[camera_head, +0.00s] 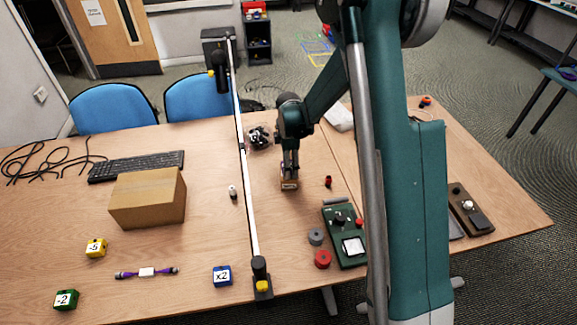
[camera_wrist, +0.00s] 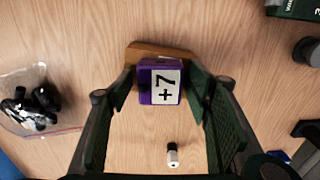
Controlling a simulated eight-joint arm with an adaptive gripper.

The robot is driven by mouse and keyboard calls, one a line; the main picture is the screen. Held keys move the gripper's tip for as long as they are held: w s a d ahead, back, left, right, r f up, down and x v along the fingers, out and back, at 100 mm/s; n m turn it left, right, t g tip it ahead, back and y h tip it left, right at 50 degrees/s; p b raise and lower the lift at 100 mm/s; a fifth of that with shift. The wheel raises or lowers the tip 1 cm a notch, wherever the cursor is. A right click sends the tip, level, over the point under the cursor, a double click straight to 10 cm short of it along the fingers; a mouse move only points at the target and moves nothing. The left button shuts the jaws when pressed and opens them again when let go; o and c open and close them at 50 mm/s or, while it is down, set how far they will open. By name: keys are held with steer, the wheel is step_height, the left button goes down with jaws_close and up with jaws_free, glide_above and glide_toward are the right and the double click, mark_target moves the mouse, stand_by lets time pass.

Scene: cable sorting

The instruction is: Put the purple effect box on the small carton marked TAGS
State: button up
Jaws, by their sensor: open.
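The purple effect box (camera_wrist: 146,68), with a white "+7" label, is between the fingers of my gripper (camera_wrist: 162,78) in the wrist view. The fingers are open, one on each side of the box. Behind the box shows a small brown carton (camera_wrist: 178,50); the box overlaps it and appears to rest on it. In the head view my gripper (camera_head: 289,166) points down over the small carton (camera_head: 289,185) on the table, and the box is mostly hidden by the fingers. I cannot read the TAGS mark in either view.
A clear bag of black parts (camera_head: 260,137) lies left of my gripper. A pale bar (camera_head: 243,150) crosses the table. A small black-and-white cylinder (camera_head: 233,192), a red piece (camera_head: 328,182) and a green device (camera_head: 345,235) are nearby. A large carton (camera_head: 148,198) and blue box (camera_head: 222,275) stand further left.

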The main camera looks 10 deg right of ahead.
steer(key=shift+r, duration=0.1)
step_height(320, 180, up, 12)
steer(key=p, duration=0.1)
steer(key=shift+p, duration=0.35)
stand_by(0.3)
steer(key=shift+r, duration=0.15)
stand_by(0.4)
steer(key=s+d+r+m+t, duration=0.3)
steer(key=s+r+m, duration=0.6)
steer(key=s+r, duration=0.9)
steer(key=s+d+r+m+t, duration=0.1)
steer(key=s+m+t, duration=0.3)
steer(key=s+m, duration=0.5)
steer(key=s, duration=1.1)
steer(key=shift+d+r, duration=0.15)
steer(key=shift+d, duration=0.15)
